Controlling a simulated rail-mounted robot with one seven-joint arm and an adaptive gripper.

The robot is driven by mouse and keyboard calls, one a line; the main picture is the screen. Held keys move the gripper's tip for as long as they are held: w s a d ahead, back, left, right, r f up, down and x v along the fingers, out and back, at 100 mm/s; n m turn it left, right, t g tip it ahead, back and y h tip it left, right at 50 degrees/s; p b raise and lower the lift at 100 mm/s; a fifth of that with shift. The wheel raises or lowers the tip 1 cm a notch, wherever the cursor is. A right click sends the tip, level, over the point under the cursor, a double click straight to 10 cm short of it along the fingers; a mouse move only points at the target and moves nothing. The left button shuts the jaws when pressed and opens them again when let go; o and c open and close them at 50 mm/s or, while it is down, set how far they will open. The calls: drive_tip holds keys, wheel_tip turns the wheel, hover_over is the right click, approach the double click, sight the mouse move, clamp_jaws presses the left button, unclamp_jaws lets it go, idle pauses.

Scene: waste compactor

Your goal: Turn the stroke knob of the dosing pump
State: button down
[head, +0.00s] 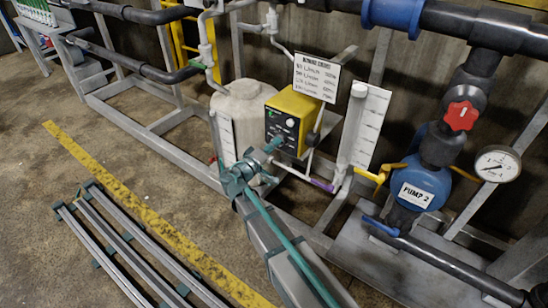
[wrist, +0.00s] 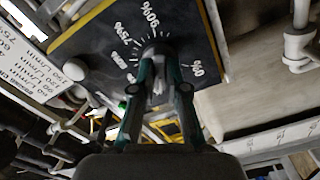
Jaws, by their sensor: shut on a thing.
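The dosing pump (head: 299,107) is a yellow box with a dark front panel, standing beside a pale tank in the head view. In the wrist view its dark panel (wrist: 95,50) shows a round scale with white percent marks. The dark stroke knob (wrist: 154,50) is at the centre of this scale, partly hidden by the fingers. My gripper (wrist: 158,78) is shut on the knob, with one green finger on each side. In the head view my gripper (head: 272,146) reaches the lower part of the panel, and the knob is hidden there. The knob's pointer is not readable.
A white dosing chart (head: 316,77) stands just behind the pump. The pale tank (head: 240,112) is to its left, and a clear graduated tube (head: 356,125) is to its right. A blue pump marked PUMP 2 (head: 419,188) and pipes stand further right.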

drive_tip(key=m+b, duration=1)
drive_tip(key=b, duration=0.7)
drive_tip(key=shift+f, duration=0.1)
drive_tip(key=c, duration=1.2)
unclamp_jaws()
drive_tip(key=v, duration=1.2)
